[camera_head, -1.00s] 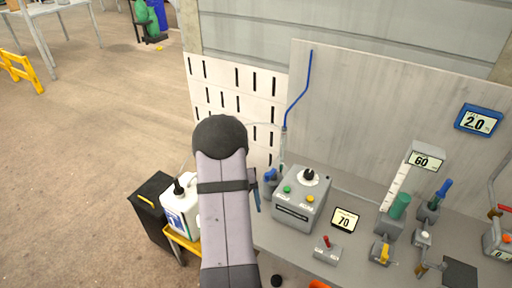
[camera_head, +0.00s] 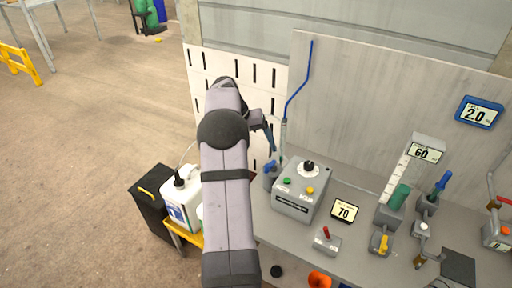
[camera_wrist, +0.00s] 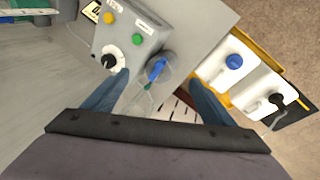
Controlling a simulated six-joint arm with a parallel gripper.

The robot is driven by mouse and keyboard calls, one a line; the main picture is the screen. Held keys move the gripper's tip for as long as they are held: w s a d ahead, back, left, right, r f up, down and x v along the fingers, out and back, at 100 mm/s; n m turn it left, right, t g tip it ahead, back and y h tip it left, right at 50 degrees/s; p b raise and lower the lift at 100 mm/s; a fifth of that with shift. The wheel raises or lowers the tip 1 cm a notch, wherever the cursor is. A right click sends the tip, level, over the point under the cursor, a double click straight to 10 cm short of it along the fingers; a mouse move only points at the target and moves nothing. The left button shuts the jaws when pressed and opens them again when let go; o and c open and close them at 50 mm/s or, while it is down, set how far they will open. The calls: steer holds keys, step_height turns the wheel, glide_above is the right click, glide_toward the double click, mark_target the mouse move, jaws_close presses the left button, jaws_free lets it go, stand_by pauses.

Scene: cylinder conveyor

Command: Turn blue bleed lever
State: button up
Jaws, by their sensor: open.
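A blue lever (camera_head: 269,168) sits on a grey fitting at the left end of the bench, beside the grey control box (camera_head: 305,188). In the wrist view the blue lever (camera_wrist: 156,68) shows between and beyond my two blue fingertips, which are apart from each other. My gripper (camera_head: 268,138) is open and empty, above the lever in the head view; no contact is visible. Another blue lever (camera_head: 442,183) stands on a grey fitting further right. I cannot read a label on either lever.
White jugs (camera_head: 184,203) stand on a yellow-edged stand left of the bench, with a black box (camera_head: 150,205) beside them. A blue pipe (camera_head: 297,95) runs up the back panel. A red switch (camera_head: 326,238) and a display reading 70 (camera_head: 344,212) lie right.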

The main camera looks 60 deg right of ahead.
mark_target(267, 165)
steer(key=shift+b+x, duration=3)
steer(key=shift+x, duration=2.4)
steer(key=shift+w, duration=0.1)
steer(key=c, duration=1.9)
steer(key=o, duration=0.3)
steer(key=shift+r, duration=0.1)
